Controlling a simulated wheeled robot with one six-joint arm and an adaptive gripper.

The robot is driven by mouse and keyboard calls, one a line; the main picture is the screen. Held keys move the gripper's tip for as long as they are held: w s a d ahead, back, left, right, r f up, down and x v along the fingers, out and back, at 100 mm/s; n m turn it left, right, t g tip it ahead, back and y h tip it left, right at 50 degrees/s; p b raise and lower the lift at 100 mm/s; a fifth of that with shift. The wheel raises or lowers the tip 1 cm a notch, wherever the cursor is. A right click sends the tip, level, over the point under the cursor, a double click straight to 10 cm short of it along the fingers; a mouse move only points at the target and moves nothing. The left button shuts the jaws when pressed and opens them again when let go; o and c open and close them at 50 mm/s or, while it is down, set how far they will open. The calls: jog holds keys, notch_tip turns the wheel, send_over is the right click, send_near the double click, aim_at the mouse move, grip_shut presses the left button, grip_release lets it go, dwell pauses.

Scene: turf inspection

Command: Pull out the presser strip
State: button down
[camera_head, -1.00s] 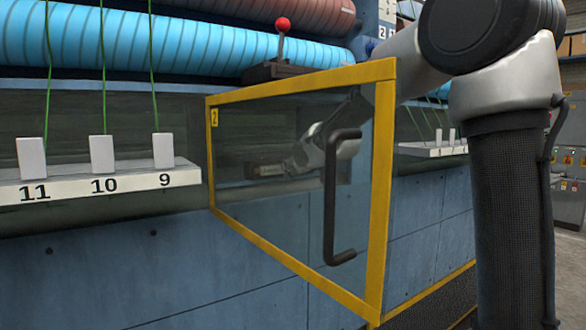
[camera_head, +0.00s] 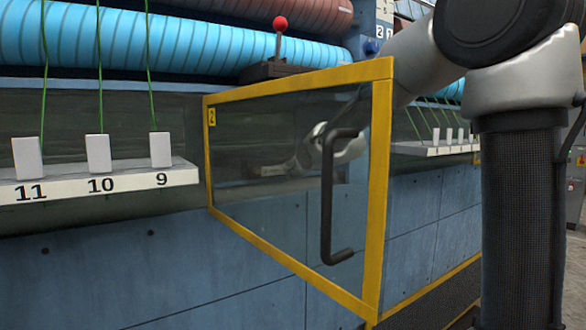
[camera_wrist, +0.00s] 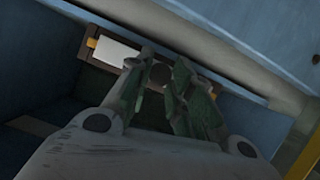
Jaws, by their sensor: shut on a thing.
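My gripper (camera_wrist: 163,84) is shut in the wrist view, with its greenish fingers around a dark round end. This looks like part of the presser strip, whose rest I cannot make out clearly. A dark brown holder (camera_wrist: 85,57) with a white plate and an orange tip lies just beyond the fingertips, up and left. In the head view my gripper (camera_head: 297,163) shows dimly through the clear panel of a yellow-framed door (camera_head: 379,180). A dim low bar shape (camera_head: 258,171) lies to its left behind the panel. The grip itself is blurred there.
The door stands open toward me, its black handle (camera_head: 327,200) in front of my arm. A white ledge (camera_head: 110,184) with numbered blocks is at left. Blue rolls (camera_head: 170,45) and a red-knobbed lever (camera_head: 280,24) are above. Floor shows at far right.

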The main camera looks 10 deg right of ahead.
jog(key=shift+s+d, duration=0.25)
jog(key=shift+s, duration=0.55)
jog(key=shift+s+d, duration=0.25)
jog(key=shift+s, duration=0.55)
jog(key=shift+r, duration=0.1)
jog(key=s+d, duration=0.3)
jog(key=s, duration=0.6)
jog(key=shift+s, duration=0.35)
jog(key=shift+w, duration=0.15)
dwell(0.3)
jog(key=w+a, duration=0.2)
jog(key=w, duration=0.4)
jog(key=shift+w, duration=0.35)
jog(key=shift+s, duration=0.1)
jog(key=s+d, duration=0.2)
jog(key=s, duration=0.5)
jog(key=w+a, duration=0.4)
jog(key=w, duration=0.9)
jog(key=shift+w+a+r, duration=0.15)
jog(key=shift+w+r, duration=0.05)
jog(key=shift+r, duration=0.15)
